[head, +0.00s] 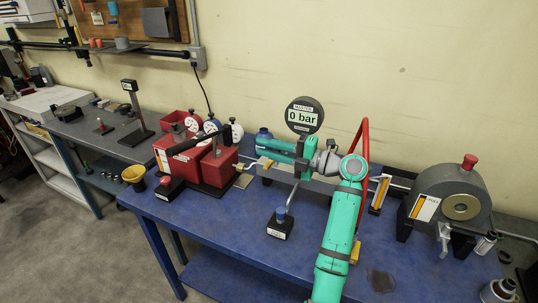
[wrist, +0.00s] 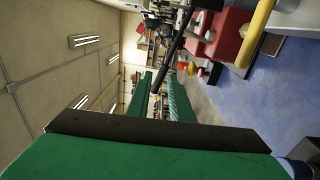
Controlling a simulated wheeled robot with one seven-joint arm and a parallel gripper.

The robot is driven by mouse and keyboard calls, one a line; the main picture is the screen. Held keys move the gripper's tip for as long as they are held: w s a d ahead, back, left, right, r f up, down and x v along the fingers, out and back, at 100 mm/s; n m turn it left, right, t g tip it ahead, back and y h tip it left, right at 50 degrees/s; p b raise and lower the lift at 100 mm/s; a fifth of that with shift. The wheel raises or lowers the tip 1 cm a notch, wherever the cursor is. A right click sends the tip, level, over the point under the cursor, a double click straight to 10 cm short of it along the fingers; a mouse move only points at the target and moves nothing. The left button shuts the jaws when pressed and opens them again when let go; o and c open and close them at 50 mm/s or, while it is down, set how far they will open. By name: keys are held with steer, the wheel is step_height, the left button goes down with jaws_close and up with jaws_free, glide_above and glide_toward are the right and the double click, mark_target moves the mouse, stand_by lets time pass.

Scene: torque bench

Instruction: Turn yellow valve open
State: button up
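A yellow valve handle (head: 265,163) shows as a short yellow bar just right of the red pump unit, low behind the bench's middle. In the wrist view a yellow bar (wrist: 256,32), apparently the same handle, stands at the upper right beside the red body. My gripper (head: 272,150) reaches left just above the yellow handle in the head view. In the wrist view its two green fingers (wrist: 159,88) have a narrow gap between them and nothing in it. The yellow bar lies outside the fingers. I cannot tell whether a finger touches it.
The red pump unit (head: 215,166) with gauges and a black lever stands left of my gripper. A round gauge (head: 304,115) reads 0 bar behind it. A small black stand (head: 281,222) is in front. A grey drum (head: 449,195) stands right. The blue bench front (head: 215,228) is clear.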

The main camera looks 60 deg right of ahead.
steer(key=shift+s+a+r, duration=0.2)
steer(key=shift+s+a, duration=0.3)
steer(key=shift+a, duration=0.2)
steer(key=shift+s+a+r, duration=0.2)
steer(key=shift+s+a, duration=0.25)
steer(key=shift+a, duration=0.25)
steer(key=shift+s+a+r, duration=0.2)
steer(key=shift+s+a, duration=0.3)
steer(key=shift+a, duration=0.2)
